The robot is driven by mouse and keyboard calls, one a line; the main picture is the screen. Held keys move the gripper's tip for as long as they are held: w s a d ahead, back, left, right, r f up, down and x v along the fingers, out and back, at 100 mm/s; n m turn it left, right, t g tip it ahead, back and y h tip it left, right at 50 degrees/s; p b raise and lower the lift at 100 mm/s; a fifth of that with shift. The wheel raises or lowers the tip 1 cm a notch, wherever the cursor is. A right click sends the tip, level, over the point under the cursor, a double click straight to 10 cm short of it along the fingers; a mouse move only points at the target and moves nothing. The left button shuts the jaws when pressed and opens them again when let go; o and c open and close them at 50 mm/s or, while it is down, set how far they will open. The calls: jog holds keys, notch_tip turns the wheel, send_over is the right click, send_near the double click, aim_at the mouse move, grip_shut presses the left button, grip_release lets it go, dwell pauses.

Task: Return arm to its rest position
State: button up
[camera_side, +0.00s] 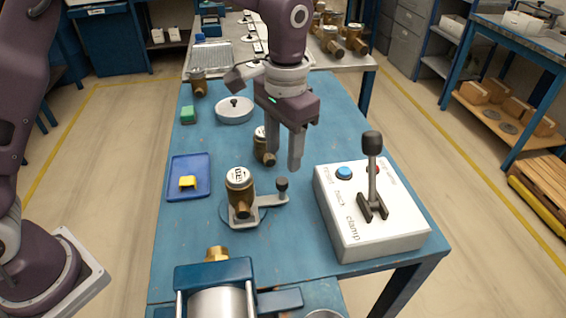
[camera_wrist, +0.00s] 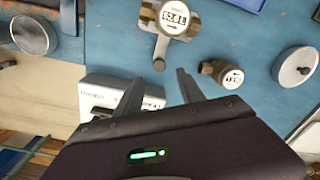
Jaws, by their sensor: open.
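My gripper (camera_side: 284,158) hangs above the blue table, fingers pointing down, open with nothing between its fingers. In the wrist view the two fingers (camera_wrist: 189,88) are apart with blue table surface between them. A brass meter (camera_side: 240,190) sits on a fixture with a black-knobbed lever (camera_side: 282,188), nearer the camera than my gripper. The same meter shows in the wrist view (camera_wrist: 174,17). A second brass meter (camera_side: 262,148) stands just behind my gripper, partly hidden by a finger; it also shows in the wrist view (camera_wrist: 226,74).
A white control box (camera_side: 345,215) with an upright lever stands at the right. A blue tray (camera_side: 178,190) with a yellow block lies at the left. A blue vise-like machine (camera_side: 214,275) is in front.

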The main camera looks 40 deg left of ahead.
jog(key=shift+r, duration=0.1)
jog(key=s+a+r+n+t, duration=0.1)
jog(key=s+a+r, duration=0.45)
jog(key=r, duration=0.25)
jog(key=s+a+r+n+t, duration=0.1)
jog(key=s+a, duration=0.3)
jog(key=s, duration=0.6)
jog(key=s+a+r+n+t, duration=0.1)
jog(key=s+a+t, duration=0.2)
jog(key=s, duration=0.7)
jog(key=shift+a, duration=0.75)
